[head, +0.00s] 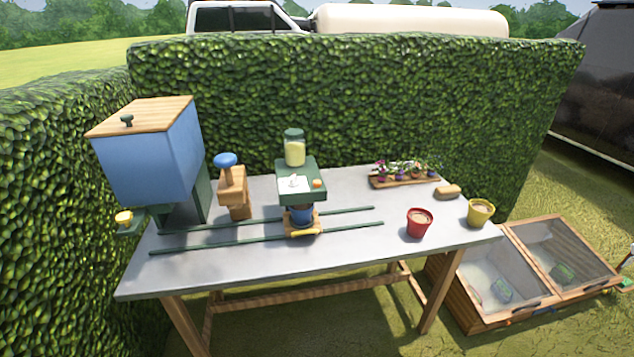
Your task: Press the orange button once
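A small orange button (317,184) sits on the right part of the top of a green dispenser (302,196) in the middle of the table. A white piece (293,183) lies beside the button on the same top. A glass jar with pale yellow contents (294,148) stands at the back of the dispenser. A blue pot (301,216) is under the dispenser on a wooden carriage (302,231) across two green rails. Neither of my grippers is in view.
The grey table (240,256) also holds a blue hopper (155,150), a blue-topped wooden press (232,185), a red pot (419,222), a yellow pot (480,212) and a flower tray (405,181). Glazed cold frames (540,270) stand right. The table's front edge is clear.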

